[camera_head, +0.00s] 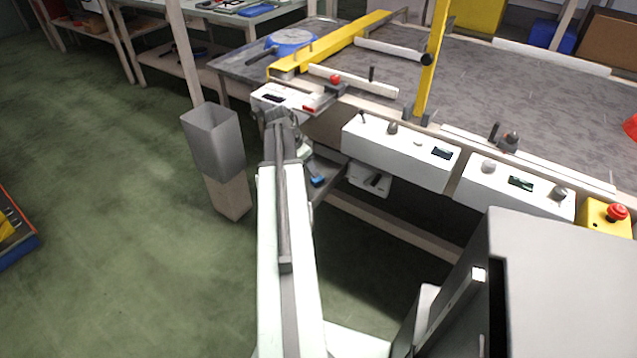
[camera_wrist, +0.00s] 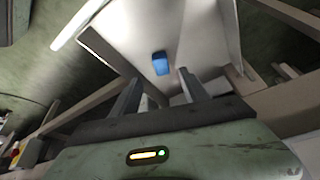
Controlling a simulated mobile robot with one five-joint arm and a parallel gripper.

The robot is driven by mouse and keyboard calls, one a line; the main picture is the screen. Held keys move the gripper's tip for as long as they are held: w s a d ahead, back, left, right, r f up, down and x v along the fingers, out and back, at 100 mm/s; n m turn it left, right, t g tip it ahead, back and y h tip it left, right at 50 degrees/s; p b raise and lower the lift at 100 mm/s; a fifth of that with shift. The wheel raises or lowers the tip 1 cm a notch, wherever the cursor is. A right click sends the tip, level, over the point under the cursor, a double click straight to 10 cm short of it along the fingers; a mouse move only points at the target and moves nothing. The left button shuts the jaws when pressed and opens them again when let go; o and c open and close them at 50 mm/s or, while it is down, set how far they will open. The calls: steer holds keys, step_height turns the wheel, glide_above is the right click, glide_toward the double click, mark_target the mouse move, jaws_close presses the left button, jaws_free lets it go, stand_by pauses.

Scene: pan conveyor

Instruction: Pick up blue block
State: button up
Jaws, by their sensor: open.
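The blue block (camera_head: 317,181) lies on a grey lower shelf under the left end of the conveyor bench, just right of my arm in the head view. In the wrist view the blue block (camera_wrist: 160,63) lies on the pale shelf surface (camera_wrist: 143,30), beyond the fingertips and nearly centred between them. My gripper (camera_wrist: 160,83) is open and empty, with both fingers pointing toward the block and a gap left before it. In the head view my arm hides most of the gripper.
White control boxes (camera_head: 400,150) line the bench front above the shelf. A blue pan (camera_head: 293,40) sits on the table behind. A yellow emergency-stop box (camera_head: 603,222) is at right.

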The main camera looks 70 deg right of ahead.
mark_target(314, 180)
steer(key=b+x, duration=0.7)
steer(key=x, duration=0.1)
steer(key=shift+w+a, duration=0.15)
steer(key=shift+w, duration=0.05)
steer(key=shift+r, duration=0.15)
jaws_close()
